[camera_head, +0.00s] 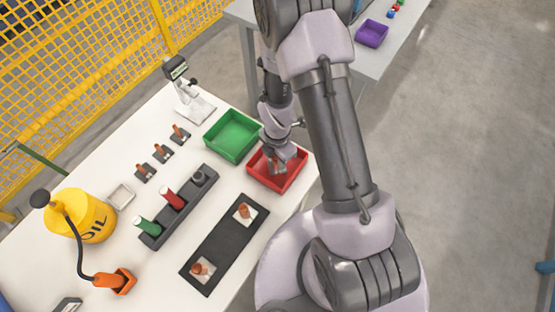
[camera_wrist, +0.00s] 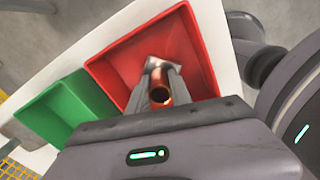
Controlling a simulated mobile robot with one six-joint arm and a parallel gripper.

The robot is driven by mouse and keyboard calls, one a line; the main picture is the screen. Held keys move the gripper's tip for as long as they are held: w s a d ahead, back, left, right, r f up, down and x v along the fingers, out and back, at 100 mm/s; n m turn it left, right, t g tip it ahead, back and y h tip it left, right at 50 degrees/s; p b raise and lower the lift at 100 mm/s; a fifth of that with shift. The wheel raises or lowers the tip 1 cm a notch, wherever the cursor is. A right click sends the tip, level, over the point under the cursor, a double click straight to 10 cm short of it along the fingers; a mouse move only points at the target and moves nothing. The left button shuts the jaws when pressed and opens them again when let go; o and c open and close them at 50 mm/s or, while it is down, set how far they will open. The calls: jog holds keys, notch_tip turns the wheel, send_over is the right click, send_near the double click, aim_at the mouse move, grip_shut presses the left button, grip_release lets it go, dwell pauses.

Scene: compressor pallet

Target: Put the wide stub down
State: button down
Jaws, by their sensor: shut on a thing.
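My gripper (camera_head: 278,166) reaches down into the red tray (camera_head: 293,180) at the right edge of the white table. In the wrist view my gripper (camera_wrist: 161,84) is shut on a copper tube piece, the wide stub (camera_wrist: 160,97). The stub's open round end faces the wrist camera. The red tray (camera_wrist: 120,62) spreads out around and below the fingers in that view. I cannot tell whether the stub touches the tray floor. In the head view the stub is hidden by the gripper.
A green tray (camera_head: 231,136) stands beside the red one. A dark mat (camera_head: 223,242) with two copper pieces, a rack (camera_head: 178,207) with coloured cylinders, several small stubs in holders, a yellow oil can (camera_head: 83,216) and a gauge stand (camera_head: 194,106) occupy the table.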

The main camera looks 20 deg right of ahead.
jog(key=shift+f, duration=0.1)
jog(key=c, duration=1.6)
grip_release()
jog(key=shift+f, duration=0.15)
jog(key=o, duration=0.4)
jog(key=shift+o, duration=0.2)
